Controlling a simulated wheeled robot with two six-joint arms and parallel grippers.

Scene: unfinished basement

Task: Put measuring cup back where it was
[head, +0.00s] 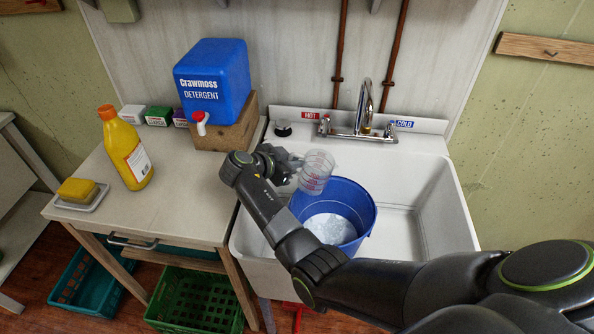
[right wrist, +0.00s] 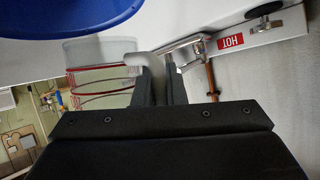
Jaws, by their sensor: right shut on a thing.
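The clear measuring cup (head: 316,172) with red markings is held above the left rim of the blue bucket (head: 362,205) in the sink. My right gripper (head: 286,166) is shut on its handle. In the right wrist view the cup (right wrist: 98,88) lies left of my right gripper (right wrist: 160,75), with the pale handle between the fingers. The cup looks somewhat tilted in the head view. The bucket has a whitish content at its bottom. My left gripper is not in view.
The white sink (head: 420,185) has free room right of the bucket. A blue detergent container (head: 212,85) stands on a wooden block (head: 235,130) on the left table (head: 95,170). A yellow bottle (head: 126,150) and sponge (head: 78,190) stand further left. The table's front right is clear.

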